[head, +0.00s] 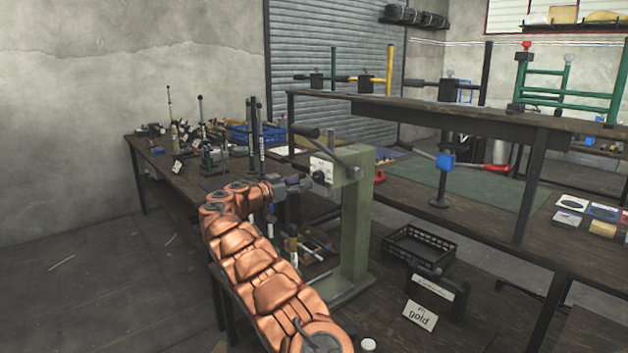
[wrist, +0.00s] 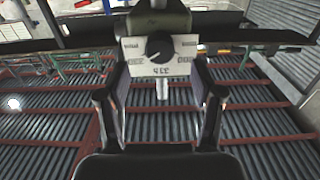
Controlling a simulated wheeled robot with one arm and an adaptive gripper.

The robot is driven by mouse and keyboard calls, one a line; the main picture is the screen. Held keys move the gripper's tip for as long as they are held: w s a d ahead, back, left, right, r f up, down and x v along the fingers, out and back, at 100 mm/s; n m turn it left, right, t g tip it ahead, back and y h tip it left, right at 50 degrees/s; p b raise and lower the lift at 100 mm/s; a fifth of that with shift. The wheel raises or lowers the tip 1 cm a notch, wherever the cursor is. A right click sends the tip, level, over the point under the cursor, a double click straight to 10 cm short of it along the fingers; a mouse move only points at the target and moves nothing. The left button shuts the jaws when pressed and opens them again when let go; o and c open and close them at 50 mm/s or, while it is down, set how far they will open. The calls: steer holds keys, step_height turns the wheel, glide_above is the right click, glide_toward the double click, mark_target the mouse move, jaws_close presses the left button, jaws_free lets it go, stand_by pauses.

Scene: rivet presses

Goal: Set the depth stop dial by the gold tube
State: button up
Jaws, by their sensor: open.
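The depth stop dial is a round black knob (wrist: 159,46) on a white marked plate on the press. In the head view the plate (head: 322,170) is on the front of the green press (head: 356,220), partly behind a grey part. My gripper (wrist: 160,105) is open and empty, its fingers below and to either side of the dial, apart from it. In the head view my gripper (head: 292,184) is beside the press head. The dial's pointer setting is too small to read surely. A card reading "gold" (head: 420,314) stands on the bench. I cannot pick out a gold tube with certainty.
A black crate (head: 420,246) and a dark holder (head: 436,291) stand right of the press. A raised shelf (head: 440,116) runs behind. The press lever (head: 325,144) sticks out above my gripper. Tools crowd the left bench (head: 185,178).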

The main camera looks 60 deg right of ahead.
mark_target(315, 179)
steer(key=shift+p+x, duration=0.6)
steer(key=shift+x, duration=2.35)
steer(key=c, duration=1.1)
